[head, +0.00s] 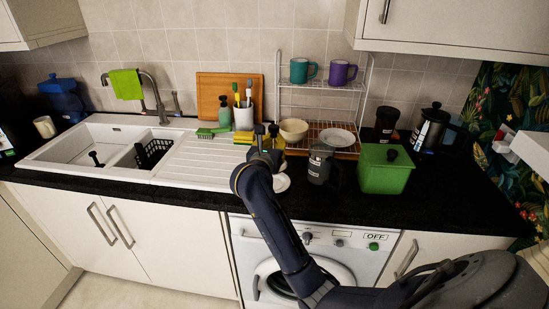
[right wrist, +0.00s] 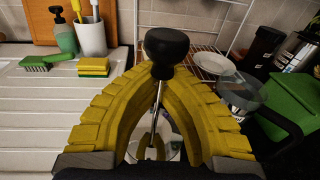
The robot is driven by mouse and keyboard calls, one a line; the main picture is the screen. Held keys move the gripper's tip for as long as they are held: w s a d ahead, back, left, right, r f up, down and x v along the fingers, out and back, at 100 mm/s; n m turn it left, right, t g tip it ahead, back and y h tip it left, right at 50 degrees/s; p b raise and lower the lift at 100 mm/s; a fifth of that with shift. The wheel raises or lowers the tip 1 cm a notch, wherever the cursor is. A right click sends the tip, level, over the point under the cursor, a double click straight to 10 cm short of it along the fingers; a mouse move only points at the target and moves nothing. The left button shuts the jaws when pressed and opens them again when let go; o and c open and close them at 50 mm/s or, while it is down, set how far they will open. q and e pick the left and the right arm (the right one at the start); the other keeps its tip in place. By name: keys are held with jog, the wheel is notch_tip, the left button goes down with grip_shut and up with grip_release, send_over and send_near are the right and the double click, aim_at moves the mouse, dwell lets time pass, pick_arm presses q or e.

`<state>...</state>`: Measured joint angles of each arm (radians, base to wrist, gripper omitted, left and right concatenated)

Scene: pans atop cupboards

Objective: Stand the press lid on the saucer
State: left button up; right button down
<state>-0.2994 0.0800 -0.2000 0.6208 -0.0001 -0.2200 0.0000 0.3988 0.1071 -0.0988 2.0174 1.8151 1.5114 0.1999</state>
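My right gripper (head: 268,140) is over the counter, just left of the glass press jar (head: 320,163). In the right wrist view its yellow fingers (right wrist: 168,72) close in around the press lid (right wrist: 166,48), just under its black knob. The lid's thin metal rod runs down between the fingers. The white saucer (head: 281,183) lies on the dark counter below and in front of the gripper, partly covered by my arm. In the wrist view a pale round surface shows low between the fingers; whether the lid touches the saucer is hidden. My left gripper is not in view.
A green box (head: 385,168) stands right of the jar. Behind are a wire rack (head: 323,84) with mugs, a bowl (head: 293,130) and a plate (head: 337,138). The sink drainer (head: 190,160) and a yellow sponge (right wrist: 94,67) are to the left.

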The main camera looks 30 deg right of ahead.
jog(key=shift+f, duration=3.15)
jog(key=shift+f, duration=0.6)
jog(key=c, duration=2.2)
grip_release()
jog(key=c, duration=1.6)
grip_release()
